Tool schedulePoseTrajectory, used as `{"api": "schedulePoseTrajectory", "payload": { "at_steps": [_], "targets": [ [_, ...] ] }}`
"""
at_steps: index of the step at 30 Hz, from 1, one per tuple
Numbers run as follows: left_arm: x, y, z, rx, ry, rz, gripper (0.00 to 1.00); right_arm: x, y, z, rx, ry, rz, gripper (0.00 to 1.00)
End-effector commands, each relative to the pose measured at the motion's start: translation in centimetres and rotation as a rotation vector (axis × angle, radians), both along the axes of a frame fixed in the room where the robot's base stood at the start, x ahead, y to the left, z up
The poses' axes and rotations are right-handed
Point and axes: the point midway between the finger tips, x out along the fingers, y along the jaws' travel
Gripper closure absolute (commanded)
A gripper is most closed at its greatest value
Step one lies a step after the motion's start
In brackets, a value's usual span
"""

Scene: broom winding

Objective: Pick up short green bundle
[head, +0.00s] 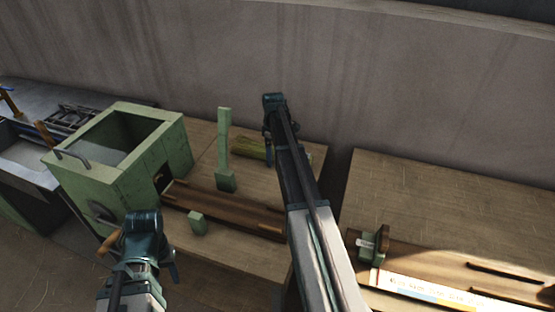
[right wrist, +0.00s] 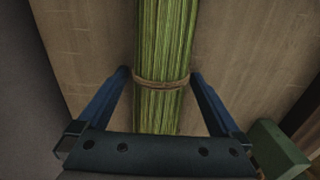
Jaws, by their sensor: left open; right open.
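The short green bundle (head: 250,151) lies on the wooden bench behind the green post, partly hidden by my right arm in the head view. In the right wrist view the bundle (right wrist: 160,45) runs lengthwise between my fingers, with a brown tie (right wrist: 161,82) around it. My right gripper (right wrist: 160,76) is open, one finger on each side of the bundle with gaps showing; I cannot tell how far down the fingers reach. My left gripper (head: 141,248) is open and empty, in front of the green machine; its fingertips are hard to make out.
The green box-shaped machine (head: 172,140) stands left of the bundle. A green post (head: 224,150) and a small green block (head: 197,223) are close by. A second table (head: 440,210) is on the right, past a gap. A concrete wall (head: 350,70) runs behind.

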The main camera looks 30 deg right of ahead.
Motion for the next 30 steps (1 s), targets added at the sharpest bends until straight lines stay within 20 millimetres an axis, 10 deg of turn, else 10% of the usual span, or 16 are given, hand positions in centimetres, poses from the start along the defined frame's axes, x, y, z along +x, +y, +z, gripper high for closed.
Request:
{"api": "schedulePoseTrajectory", "payload": {
  "at_steps": [4,19,30],
  "targets": [
    [0.0,0.0,0.13,0.0,0.0,0.0,0.5,-0.02,-0.01,0.13,0.0,0.0,0.0,0.04],
    [0.0,0.0,0.13,0.0,0.0,0.0,0.5,-0.02,-0.01,0.13,0.0,0.0,0.0,0.91],
    [0.0,0.01,0.67,0.0,0.0,0.0,0.5,-0.01,-0.01,0.67,0.0,0.0,0.0,0.91]
  ]
}}
